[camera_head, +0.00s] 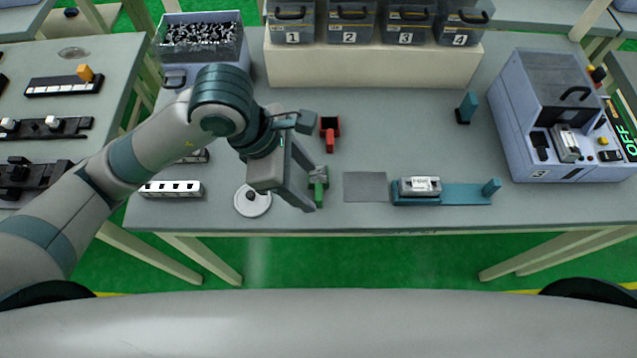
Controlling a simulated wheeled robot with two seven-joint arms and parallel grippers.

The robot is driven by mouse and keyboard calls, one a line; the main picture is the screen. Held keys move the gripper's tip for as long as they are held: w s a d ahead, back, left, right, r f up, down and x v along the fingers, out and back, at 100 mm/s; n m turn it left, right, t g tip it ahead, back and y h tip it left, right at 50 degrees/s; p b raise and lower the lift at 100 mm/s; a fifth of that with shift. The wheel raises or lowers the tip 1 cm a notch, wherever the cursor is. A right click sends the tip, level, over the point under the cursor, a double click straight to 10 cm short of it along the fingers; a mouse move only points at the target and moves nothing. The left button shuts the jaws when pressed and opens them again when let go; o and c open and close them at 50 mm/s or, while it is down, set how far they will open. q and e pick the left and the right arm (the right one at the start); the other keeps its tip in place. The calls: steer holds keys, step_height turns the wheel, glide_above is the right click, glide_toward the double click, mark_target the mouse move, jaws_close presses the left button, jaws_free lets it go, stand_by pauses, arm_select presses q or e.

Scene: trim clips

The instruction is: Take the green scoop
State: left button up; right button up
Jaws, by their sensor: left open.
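The green scoop (318,189) lies on the grey table, left of the dark grey square mat. My left gripper (312,190) is over it, coming in from the left with its fingers pointing down toward the table's front edge. The fingers are open, and the scoop shows beside and between them. Part of the scoop is hidden by a finger, and I cannot tell whether they touch. A red scoop (330,132) lies a little farther back. My right gripper is not in view.
A white round dish (253,201) and a white slotted block (171,188) are to the left. A dark grey mat (365,187) and a blue fixture (465,194) are to the right. Numbered bins (350,35) stand behind. A machine (550,110) stands at the right.

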mark_target(316, 191)
arm_select(q)
steer(key=p+x, duration=0.1)
steer(key=x, duration=0.2)
steer(key=shift+w+d+f+p, duration=0.1)
steer(key=shift+w+f+p, duration=0.1)
steer(key=shift+f+p, duration=0.15)
steer(key=shift+d+f, duration=0.2)
steer(key=shift+f, duration=0.3)
steer(key=c, duration=1.2)
